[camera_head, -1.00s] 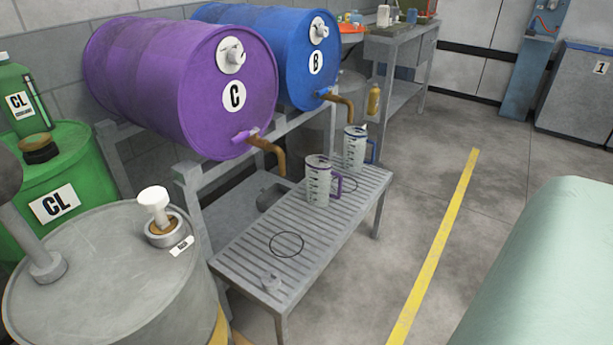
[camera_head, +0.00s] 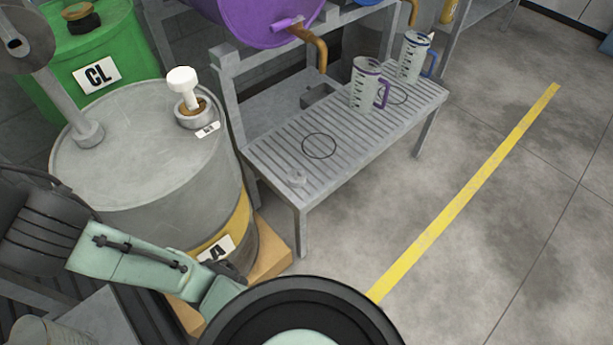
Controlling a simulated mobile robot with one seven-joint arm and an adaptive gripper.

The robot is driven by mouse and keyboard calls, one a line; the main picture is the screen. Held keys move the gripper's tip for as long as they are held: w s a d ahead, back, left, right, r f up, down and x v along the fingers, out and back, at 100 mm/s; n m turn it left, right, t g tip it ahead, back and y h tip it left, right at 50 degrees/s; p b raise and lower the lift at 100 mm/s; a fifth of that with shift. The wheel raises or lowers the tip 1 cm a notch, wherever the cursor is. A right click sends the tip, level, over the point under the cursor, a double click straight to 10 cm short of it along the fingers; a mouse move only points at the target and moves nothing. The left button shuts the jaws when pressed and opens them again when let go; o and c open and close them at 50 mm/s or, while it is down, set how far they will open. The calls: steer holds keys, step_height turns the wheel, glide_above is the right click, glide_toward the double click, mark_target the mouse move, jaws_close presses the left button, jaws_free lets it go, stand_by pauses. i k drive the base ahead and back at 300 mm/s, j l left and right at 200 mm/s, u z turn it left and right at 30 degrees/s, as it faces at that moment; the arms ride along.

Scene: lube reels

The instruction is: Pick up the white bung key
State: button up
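The white bung key (camera_head: 183,84) stands upright on top of the grey drum (camera_head: 120,150), toward its right back edge. It has a round white head on a short white stem. Its lower end sits at a brown and grey bung fitting (camera_head: 194,114), with a small white label beside it on the drum top. How far the key goes into the fitting is hidden. Pale green and black parts of my own arm and body fill the lower left and bottom centre. I cannot make out my gripper's fingers in this view, and nothing of mine touches the key.
A grey pump tube (camera_head: 70,105) rises from the drum's left side. A green drum (camera_head: 130,68) stands behind. A slatted metal bench (camera_head: 350,140) to the right holds two measuring jugs (camera_head: 366,85). The floor right of the yellow line (camera_head: 465,195) is clear.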

mark_target(183, 79)
steer(key=i+l+u, duration=0.2)
steer(key=l+u, duration=0.2)
steer(key=l, duration=0.25)
steer(key=i+l+u, duration=0.2)
steer(key=l, duration=0.15)
steer(key=l+u, duration=0.15)
steer(key=l, duration=0.2)
